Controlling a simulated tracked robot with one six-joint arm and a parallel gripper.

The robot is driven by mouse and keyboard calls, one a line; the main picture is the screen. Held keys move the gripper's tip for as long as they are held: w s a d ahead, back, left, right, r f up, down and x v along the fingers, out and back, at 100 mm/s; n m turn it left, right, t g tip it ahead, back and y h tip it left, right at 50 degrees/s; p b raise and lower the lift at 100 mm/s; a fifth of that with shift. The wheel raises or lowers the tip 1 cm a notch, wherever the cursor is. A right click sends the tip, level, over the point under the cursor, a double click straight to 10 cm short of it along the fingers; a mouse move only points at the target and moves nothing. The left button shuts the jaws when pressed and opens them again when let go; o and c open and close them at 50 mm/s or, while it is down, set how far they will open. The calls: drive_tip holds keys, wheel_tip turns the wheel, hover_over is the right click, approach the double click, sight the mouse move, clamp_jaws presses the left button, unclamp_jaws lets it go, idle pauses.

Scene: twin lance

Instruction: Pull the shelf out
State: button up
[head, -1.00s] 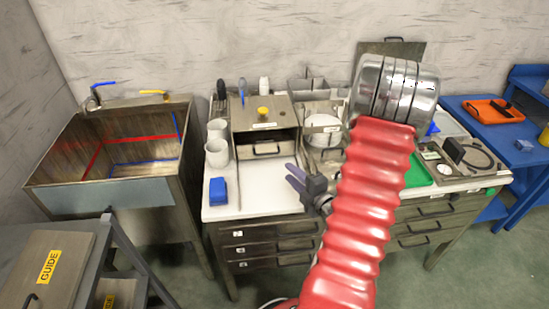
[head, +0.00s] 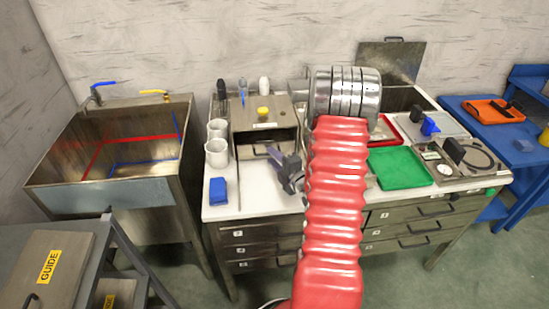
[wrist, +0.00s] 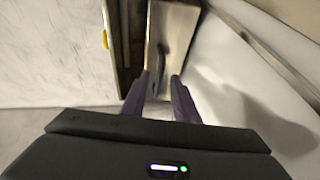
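The shelf (head: 258,141) is a flat metal piece in the open front of a metal box (head: 266,112) with a yellow knob on top. Its handle is largely hidden behind my gripper in the head view. In the wrist view the shelf's metal front (wrist: 178,24) shows a dark handle (wrist: 161,60). My gripper (head: 275,156) is just in front of the box, over the white worktop. In the wrist view its two purple fingers (wrist: 158,84) are apart, with the handle ahead between their tips. I see no contact.
White cups (head: 216,152) and a blue block (head: 217,190) stand left of the box. A green tray (head: 400,167) lies on the right of the bench. Numbered drawers (head: 258,248) are below. A sink (head: 120,160) stands at the left. My red arm hides part of the bench.

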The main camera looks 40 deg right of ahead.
drive_tip(key=shift+c, duration=0.2)
clamp_jaws()
drive_tip(key=shift+f, duration=0.15)
idle(1.1)
drive_tip(key=shift+s+d, duration=0.1)
drive_tip(key=shift+d, duration=0.05)
drive_tip(key=shift+a, duration=0.2)
